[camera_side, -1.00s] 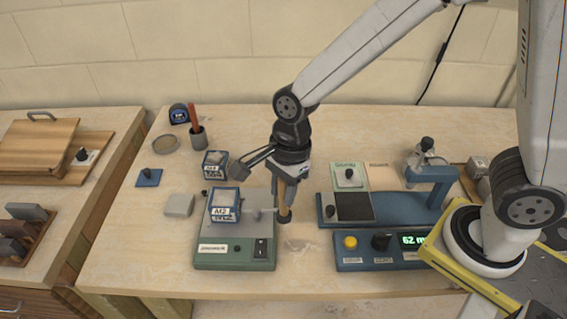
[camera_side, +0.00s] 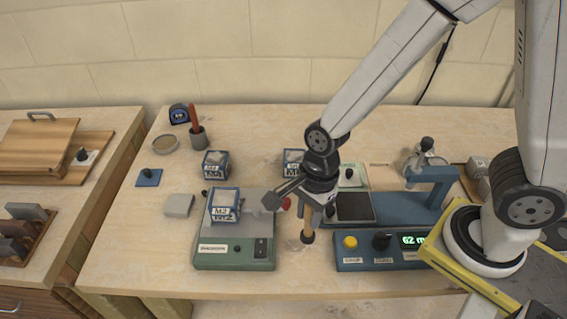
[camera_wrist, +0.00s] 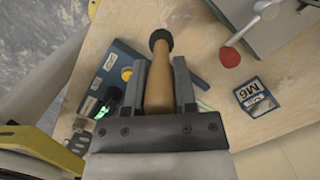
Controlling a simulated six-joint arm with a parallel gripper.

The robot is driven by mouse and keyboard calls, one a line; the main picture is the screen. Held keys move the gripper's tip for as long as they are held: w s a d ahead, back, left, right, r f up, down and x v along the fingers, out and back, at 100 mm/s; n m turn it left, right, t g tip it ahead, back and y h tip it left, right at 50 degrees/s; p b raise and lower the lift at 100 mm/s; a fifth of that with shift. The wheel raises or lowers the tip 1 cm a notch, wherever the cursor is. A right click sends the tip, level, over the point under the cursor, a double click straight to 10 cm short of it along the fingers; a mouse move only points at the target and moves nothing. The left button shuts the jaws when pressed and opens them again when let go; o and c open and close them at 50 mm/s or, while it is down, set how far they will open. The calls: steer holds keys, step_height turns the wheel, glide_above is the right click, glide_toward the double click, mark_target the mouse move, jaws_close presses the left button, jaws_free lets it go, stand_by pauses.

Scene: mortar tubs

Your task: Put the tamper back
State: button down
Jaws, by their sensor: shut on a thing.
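The tamper (camera_side: 308,236) has a tan wooden handle and a dark round end. My gripper (camera_side: 315,205) is shut on it and holds it roughly upright, dark end down, between the green machine and the blue unit. In the wrist view the tamper (camera_wrist: 158,90) lies between the two fingers of my gripper (camera_wrist: 160,78), its dark end pointing away from me. I cannot tell whether that end touches the table. The tub marked M2 (camera_side: 224,206) sits on the green machine (camera_side: 235,257).
Tubs M4 (camera_side: 215,164) and M6 (camera_side: 293,161) stand behind the machine. A red knob (camera_side: 286,203) sticks out at its right. The blue unit (camera_side: 385,255) with a yellow button and green display is close on the right.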

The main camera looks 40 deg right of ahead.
mark_target(307, 234)
steer(key=shift+f, duration=0.85)
steer(key=shift+f, duration=0.1)
steer(key=shift+f, duration=1.65)
steer(key=shift+f, duration=0.15)
steer(key=shift+c, duration=2)
jaws_free()
steer(key=shift+r, duration=0.2)
step_height(307, 234, up, 12)
steer(key=d, duration=0.1)
steer(key=shift+d, duration=0.4)
steer(key=shift+d+f, duration=0.1)
steer(key=shift+f, duration=0.05)
